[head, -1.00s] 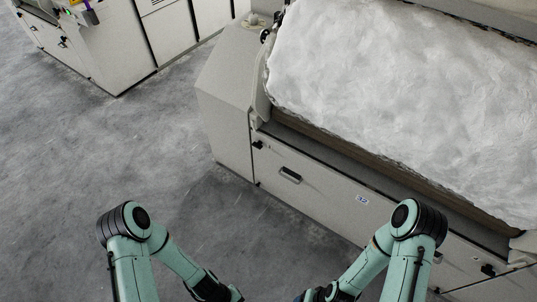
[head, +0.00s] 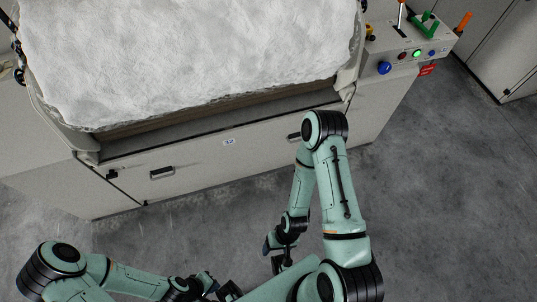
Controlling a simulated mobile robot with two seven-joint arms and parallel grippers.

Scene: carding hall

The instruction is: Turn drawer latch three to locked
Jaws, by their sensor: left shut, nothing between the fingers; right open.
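A pale drawer front (head: 200,158) runs along the lower side of the machine, with a small label (head: 229,142) that seems to read 32. A small black latch (head: 112,174) sits near the drawer's left end; its turn position is too small to tell. I cannot tell which latch is number three. My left gripper (head: 207,284) is shut and empty at the bottom, well short of the drawer. My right gripper (head: 277,255) is open and empty over the floor, below the drawer. My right forearm and elbow cover part of the drawer's right end.
Dark handles (head: 162,172) are on the drawer front. White fibre (head: 190,50) fills the machine above. A control panel (head: 410,50) with buttons, a lever and a green handle is at the upper right. Another cabinet (head: 495,45) stands beyond it. Grey floor (head: 440,200) is clear at right.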

